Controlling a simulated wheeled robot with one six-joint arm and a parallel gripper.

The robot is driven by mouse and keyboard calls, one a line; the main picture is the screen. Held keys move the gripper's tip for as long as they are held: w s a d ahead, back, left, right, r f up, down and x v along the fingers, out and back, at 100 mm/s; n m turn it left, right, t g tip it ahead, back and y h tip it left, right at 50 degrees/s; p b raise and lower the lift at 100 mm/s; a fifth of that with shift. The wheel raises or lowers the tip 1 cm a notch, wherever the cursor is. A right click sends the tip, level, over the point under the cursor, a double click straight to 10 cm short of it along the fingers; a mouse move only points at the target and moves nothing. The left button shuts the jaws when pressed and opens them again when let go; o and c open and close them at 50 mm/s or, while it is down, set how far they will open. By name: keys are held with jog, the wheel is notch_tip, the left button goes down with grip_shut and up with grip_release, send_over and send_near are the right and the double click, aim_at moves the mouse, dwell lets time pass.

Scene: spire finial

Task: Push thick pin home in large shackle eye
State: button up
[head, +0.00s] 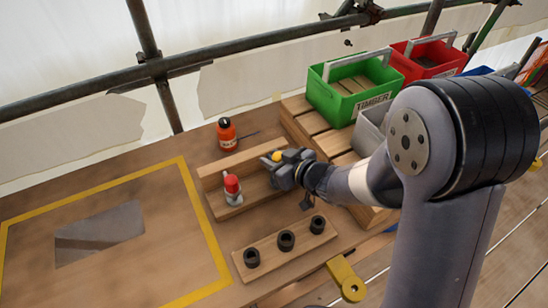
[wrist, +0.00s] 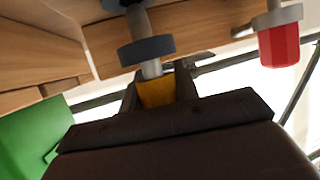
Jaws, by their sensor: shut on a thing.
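My gripper (head: 273,158) is at the right part of the wooden stand, shut on the yellow head (head: 277,156) of a pin. In the wrist view, the yellow head (wrist: 157,92) sits between the jaws. A bare length of the pin's pale grey shank (wrist: 151,69) shows between the head and a dark blue-grey ring (wrist: 147,49), which is around the shank and looks like a shackle eye. The far end is cut off by the frame. A red-headed pin (head: 232,184) with grey metal stands at the left part of the stand; its red head (wrist: 279,46) also shows in the wrist view.
A wooden bar (head: 268,250) with three black sockets lies in front. An orange bottle (head: 226,134) stands behind the stand. Green (head: 350,92) and red (head: 428,58) crates are at the back right. A yellow-outlined area (head: 196,215) at left holds a grey plate (head: 98,233).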

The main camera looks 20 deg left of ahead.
jog(key=shift+f+b, duration=0.4)
jog(key=shift+f, duration=0.1)
jog(key=o, duration=1.1)
jog(key=p+v, duration=0.1)
jog(key=v, duration=0.9)
jog(key=shift+s+d, duration=0.15)
jog(key=shift+d, duration=0.2)
jog(key=shift+a, duration=0.1)
